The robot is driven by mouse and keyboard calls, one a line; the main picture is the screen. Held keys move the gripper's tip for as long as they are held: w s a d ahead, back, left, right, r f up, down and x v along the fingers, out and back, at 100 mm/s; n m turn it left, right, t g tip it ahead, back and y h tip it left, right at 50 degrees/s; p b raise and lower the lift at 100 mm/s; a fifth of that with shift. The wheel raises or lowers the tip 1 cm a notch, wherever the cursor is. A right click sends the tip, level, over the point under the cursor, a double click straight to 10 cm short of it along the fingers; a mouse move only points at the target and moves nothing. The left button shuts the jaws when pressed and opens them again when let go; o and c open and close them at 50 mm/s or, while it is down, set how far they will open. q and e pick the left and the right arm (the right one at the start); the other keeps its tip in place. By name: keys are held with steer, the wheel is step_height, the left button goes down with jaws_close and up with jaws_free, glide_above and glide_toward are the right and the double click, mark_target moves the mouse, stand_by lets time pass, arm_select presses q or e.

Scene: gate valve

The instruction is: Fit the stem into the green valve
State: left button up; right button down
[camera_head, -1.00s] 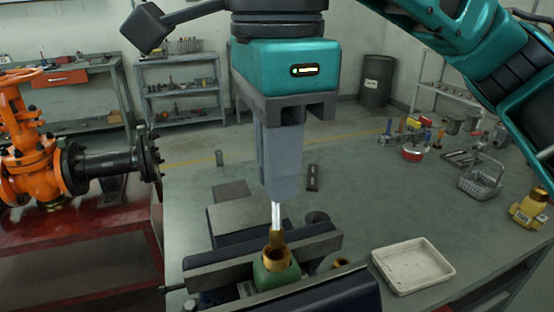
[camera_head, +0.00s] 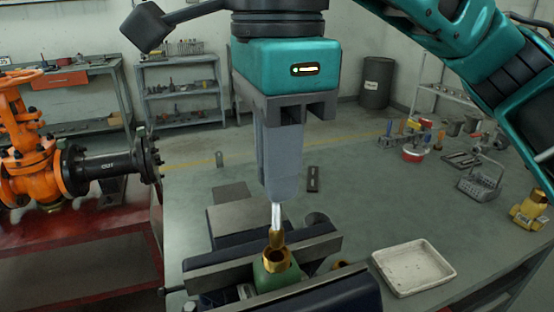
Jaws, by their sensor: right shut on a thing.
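The green valve (camera_head: 273,279) is clamped between the jaws of a vise at the front of the bench, its brass opening (camera_head: 277,258) facing up. My right gripper (camera_head: 280,198) points straight down above it and is shut on the stem (camera_head: 276,216). The stem has a silver shaft and a brass lower end (camera_head: 276,238). It hangs roughly upright, its lower end at the mouth of the valve. I cannot tell whether the tip is inside the opening or just above or behind it. The left gripper is not in view.
The vise (camera_head: 325,246) surrounds the valve. A white tray (camera_head: 414,266) lies to its right. A brass valve with a yellow body (camera_head: 528,210), a grey basket (camera_head: 481,181) and small tools stand farther right. An orange valve assembly (camera_head: 40,160) is on a red table at left.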

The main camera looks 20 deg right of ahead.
mark_target(278, 227)
arm_select(q)
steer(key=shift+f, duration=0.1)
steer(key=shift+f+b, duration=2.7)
steer(key=shift+b, duration=0.1)
arm_select(e)
steer(key=shift+f, duration=3.25)
steer(key=c, duration=1.1)
jaws_free()
steer(key=shift+r, duration=0.1)
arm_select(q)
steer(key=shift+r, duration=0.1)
arm_select(e)
steer(key=shift+r+p, duration=0.35)
steer(key=shift+r, duration=0.4)
step_height(278, 227, up, 10)
steer(key=p, duration=0.3)
steer(key=shift+r, duration=0.25)
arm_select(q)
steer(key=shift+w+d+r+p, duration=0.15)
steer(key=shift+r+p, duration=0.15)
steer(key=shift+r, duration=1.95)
arm_select(e)
steer(key=shift+r, duration=0.45)
